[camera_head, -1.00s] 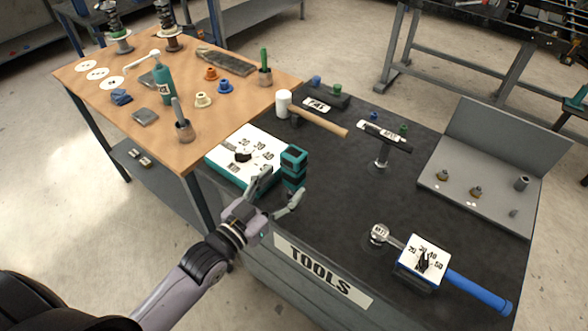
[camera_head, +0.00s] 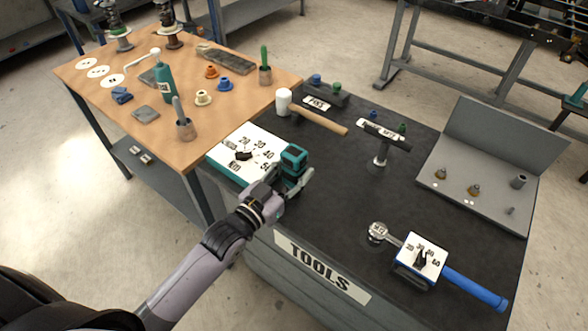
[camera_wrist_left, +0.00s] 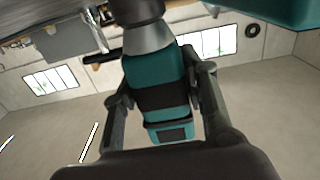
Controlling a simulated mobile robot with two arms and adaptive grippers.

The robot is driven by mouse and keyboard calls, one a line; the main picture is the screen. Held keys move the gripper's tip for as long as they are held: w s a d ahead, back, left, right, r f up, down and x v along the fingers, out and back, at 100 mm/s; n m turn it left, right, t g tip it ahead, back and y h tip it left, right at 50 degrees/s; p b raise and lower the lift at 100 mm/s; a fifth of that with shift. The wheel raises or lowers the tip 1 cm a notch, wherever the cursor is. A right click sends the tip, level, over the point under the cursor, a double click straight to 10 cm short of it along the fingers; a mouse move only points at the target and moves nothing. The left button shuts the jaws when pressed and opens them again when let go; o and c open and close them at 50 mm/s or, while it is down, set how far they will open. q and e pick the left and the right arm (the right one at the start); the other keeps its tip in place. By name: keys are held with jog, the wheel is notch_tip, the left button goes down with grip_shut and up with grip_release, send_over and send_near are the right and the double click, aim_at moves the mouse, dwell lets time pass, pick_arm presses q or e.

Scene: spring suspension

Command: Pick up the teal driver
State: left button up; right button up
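The teal driver (camera_head: 294,156) with dark bands stands upright on the dark tool bench, beside the teal box with a white dial face (camera_head: 262,146). My left gripper (camera_head: 287,183) is low at the driver, with one finger on each side of its body. In the left wrist view the driver (camera_wrist_left: 160,85) sits between the two fingers, its grey end toward the top of the picture. The fingers are spread, and a narrow gap shows at the left finger; contact at the right finger is unclear. Parts of the driver's lower body are hidden by the gripper. My right gripper is not in view.
A mallet (camera_head: 318,118) lies behind the driver. A black T-handled tool (camera_head: 382,145) stands to the right. A blue-handled wrench (camera_head: 470,287) with a dial box lies front right. A wooden table (camera_head: 125,75) adjoins at left. The bench middle is clear.

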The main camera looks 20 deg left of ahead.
pick_arm(q)
jog(key=c, duration=0.8)
jog(key=shift+r, duration=0.1)
grip_shut()
notch_tip(320, 180, up, 20)
jog(key=p, duration=0.1)
